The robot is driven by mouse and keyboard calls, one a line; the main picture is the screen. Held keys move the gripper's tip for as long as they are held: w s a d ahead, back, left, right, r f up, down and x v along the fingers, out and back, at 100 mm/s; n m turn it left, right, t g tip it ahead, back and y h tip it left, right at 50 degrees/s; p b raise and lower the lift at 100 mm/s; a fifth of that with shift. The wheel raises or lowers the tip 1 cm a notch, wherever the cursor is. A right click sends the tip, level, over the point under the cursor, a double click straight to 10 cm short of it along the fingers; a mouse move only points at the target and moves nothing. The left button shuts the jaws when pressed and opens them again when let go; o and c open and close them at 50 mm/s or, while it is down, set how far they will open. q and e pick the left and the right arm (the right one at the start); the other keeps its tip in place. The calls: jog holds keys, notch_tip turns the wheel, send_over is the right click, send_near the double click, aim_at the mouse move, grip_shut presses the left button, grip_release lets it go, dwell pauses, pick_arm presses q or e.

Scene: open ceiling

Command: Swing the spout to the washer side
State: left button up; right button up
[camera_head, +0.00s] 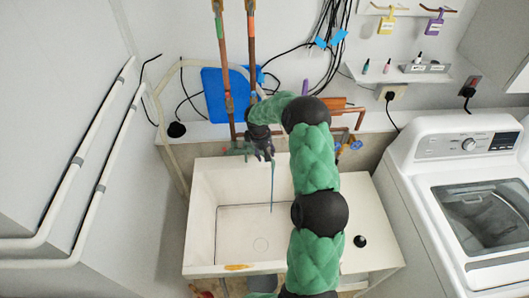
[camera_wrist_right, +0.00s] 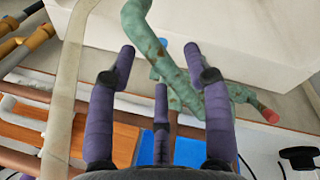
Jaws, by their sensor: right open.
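The tap is a green, corroded pipe fitting (camera_head: 240,149) above the back of the white sink (camera_head: 200,215). My right gripper (camera_head: 266,153) is at it and hides most of the spout in the head view. In the right wrist view the green spout pipe (camera_wrist_right: 170,72) crosses between the spread purple fingers of my right gripper (camera_wrist_right: 160,58). They are open, and the right finger looks close to the pipe; contact is unclear. A green side branch with a red tip (camera_wrist_right: 270,116) points right there. A thin bluish line (camera_head: 272,188) hangs over the sink. The washer (camera_head: 450,190) stands at the right.
Copper pipes (camera_head: 251,40) rise on the wall behind the tap, near a blue panel (camera_head: 216,95) and loose black cables. A small shelf (camera_head: 410,74) with bottles is on the wall. A black knob (camera_head: 360,241) lies on the white surface right of the sink.

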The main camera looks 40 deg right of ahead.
notch_tip(320, 180, up, 12)
jog(key=a, duration=0.2)
jog(key=shift+a+f, duration=0.15)
jog(key=shift+a, duration=0.05)
dwell(0.6)
